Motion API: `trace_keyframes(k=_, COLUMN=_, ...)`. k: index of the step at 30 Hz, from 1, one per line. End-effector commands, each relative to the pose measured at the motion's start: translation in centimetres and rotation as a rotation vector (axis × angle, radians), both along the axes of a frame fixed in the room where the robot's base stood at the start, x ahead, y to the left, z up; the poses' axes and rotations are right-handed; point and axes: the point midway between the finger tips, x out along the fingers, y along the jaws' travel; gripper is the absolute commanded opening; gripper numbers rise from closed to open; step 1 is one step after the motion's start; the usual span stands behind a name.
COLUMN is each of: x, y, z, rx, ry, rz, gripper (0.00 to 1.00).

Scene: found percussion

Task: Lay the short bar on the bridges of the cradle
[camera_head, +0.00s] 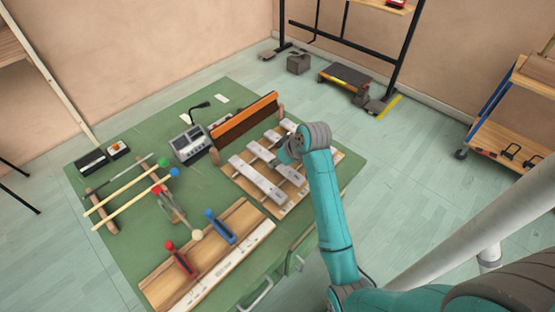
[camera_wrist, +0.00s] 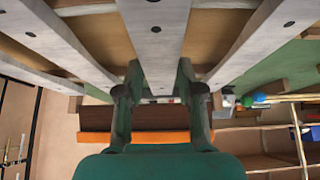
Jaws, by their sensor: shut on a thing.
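The cradle (camera_head: 283,211) is a wooden frame at the right of the green table, with several pale grey metal bars across it. My gripper (camera_wrist: 158,88) is over the cradle, mostly hidden behind my wrist in the head view. In the wrist view its two fingers stand on either side of a grey bar with dark holes (camera_wrist: 155,42), which I take to be the short bar, and are shut on it. Other bars lie to its left (camera_wrist: 52,42) and right (camera_wrist: 258,40), apart from the fingers. I cannot tell whether the held bar touches the bridges.
An orange-and-dark upright panel (camera_head: 243,121) stands along the cradle's far side. A grey device (camera_head: 190,145) is left of it. Mallets (camera_head: 125,190) lie on a rack at left. A wooden board with red and blue handled tools (camera_head: 208,262) is at the front.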

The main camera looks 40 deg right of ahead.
Motion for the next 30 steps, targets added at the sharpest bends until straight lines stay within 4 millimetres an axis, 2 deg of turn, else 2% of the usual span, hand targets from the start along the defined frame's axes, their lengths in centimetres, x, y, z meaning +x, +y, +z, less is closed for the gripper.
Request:
trace_keyframes(k=11, x=0.0, y=0.0, z=-0.4, rx=0.000, ry=0.000, rz=0.000, gripper=0.00)
trace_keyframes(k=12, x=0.0, y=0.0, z=-0.4, rx=0.000, ry=0.001, rz=0.000, gripper=0.47)
trace_keyframes(k=14, x=0.0, y=0.0, z=-0.4, rx=0.000, ry=0.001, rz=0.000, gripper=0.62)
trace_keyframes(k=24, x=-0.1, y=0.0, z=-0.2, rx=0.000, ry=0.000, rz=0.000, gripper=0.62)
trace_keyframes(k=30, x=-1.2, y=-0.1, z=1.6, rx=-0.001, ry=-0.001, rz=-0.002, gripper=0.62)
